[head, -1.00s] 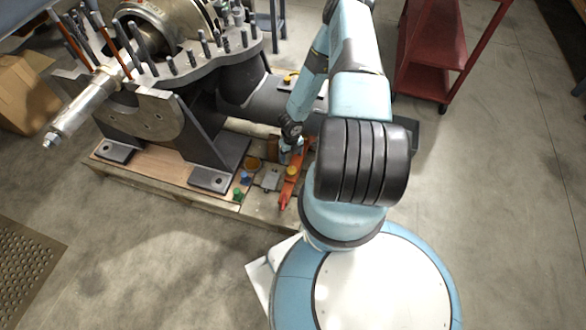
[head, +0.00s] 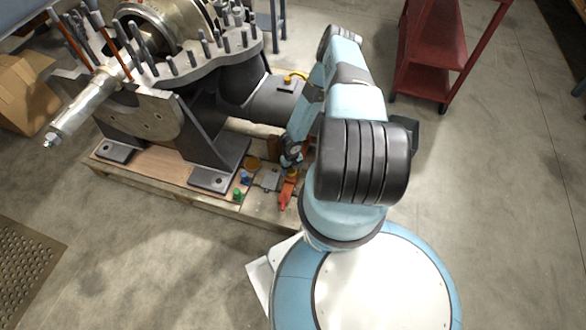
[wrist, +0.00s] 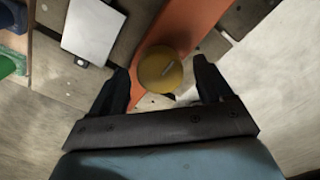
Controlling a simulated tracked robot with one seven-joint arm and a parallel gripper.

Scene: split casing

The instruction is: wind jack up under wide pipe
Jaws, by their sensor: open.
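The jack is a long orange-red piece (head: 285,197) lying on the pallet, partly hidden behind my arm in the head view. It also shows in the wrist view (wrist: 178,28), with a round yellow knob (wrist: 160,69) on it. My gripper (wrist: 163,75) is open, with one finger on each side of the knob and visible gaps between. I cannot tell whether the fingertips are level with the knob. The wide dark pipe (head: 272,103) runs from the casing towards my arm, above the far part of the pallet.
Blue and green knobs (head: 239,194) and a small grey plate (head: 270,180) sit left of the jack. The casing's dark support foot (head: 210,180) stands further left. A red cart (head: 430,60) is behind at right.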

